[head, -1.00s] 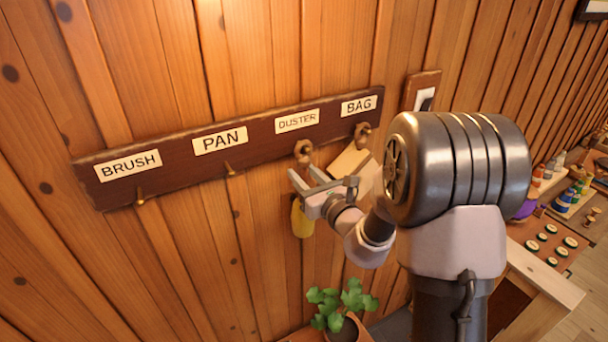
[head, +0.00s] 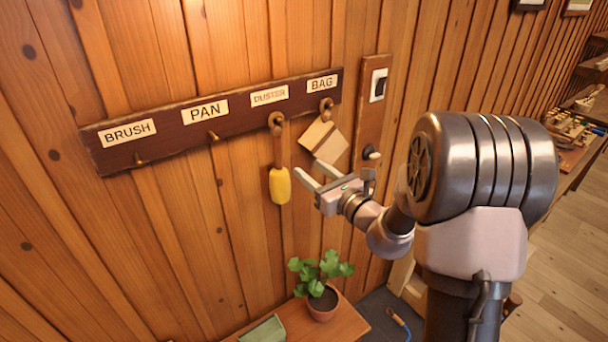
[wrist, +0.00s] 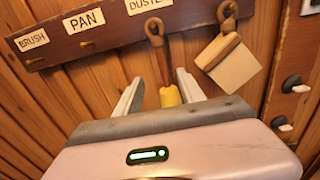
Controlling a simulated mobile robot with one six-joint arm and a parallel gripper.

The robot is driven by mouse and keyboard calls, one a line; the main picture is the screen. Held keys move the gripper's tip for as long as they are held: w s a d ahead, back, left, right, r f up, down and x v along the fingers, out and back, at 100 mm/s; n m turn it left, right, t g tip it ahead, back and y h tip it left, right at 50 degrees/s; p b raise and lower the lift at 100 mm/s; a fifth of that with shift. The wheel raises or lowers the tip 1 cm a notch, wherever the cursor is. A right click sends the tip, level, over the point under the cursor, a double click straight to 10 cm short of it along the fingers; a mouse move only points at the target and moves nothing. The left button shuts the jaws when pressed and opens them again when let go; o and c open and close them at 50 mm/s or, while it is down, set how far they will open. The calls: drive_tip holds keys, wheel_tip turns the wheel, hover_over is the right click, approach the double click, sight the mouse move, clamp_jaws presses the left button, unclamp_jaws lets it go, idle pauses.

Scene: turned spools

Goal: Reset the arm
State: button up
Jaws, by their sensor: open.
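A cream bag (head: 324,142) with a dark band hangs under the BAG label, just above my gripper. The dark peg board (head: 175,137) also carries bare pegs under BRUSH and PAN.
A switch panel (head: 372,95) is on the wall right of the board. A potted plant (head: 322,300) and a green object (head: 262,331) sit on a wooden shelf below. Shelves stand far right.

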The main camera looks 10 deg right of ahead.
drive_tip(key=s+a+f+n+g+y+b, duration=0.3)
drive_tip(key=s+a+f+n+g+b, duration=0.2)
drive_tip(key=s+a+f+n+b, duration=0.3)
drive_tip(key=s+a+f+n+g+y+b, duration=0.2)
drive_tip(key=s+a+f+n+g+b, duration=0.3)
drive_tip(key=s+a+b, duration=0.5)
drive_tip(key=s+f+n+g+h+b, duration=0.2)
drive_tip(key=s+f+n+h+b, duration=0.2)
drive_tip(key=s+f+n+b, duration=0.65)
drive_tip(key=s+d+f+n+t+h+b, duration=0.1)
drive_tip(key=s+d+f+n+h+b, duration=0.3)
drive_tip(key=d+f+b, duration=0.5)
wheel_tip(320, 180, down, 4)
drive_tip(key=s+h, duration=0.1)
drive_tip(key=s, duration=0.1)
drive_tip(key=shift+s+d+f+b, duration=0.15)
drive_tip(key=shift+s+d+b, duration=0.15)
drive_tip(key=shift+s+d, duration=0.1)
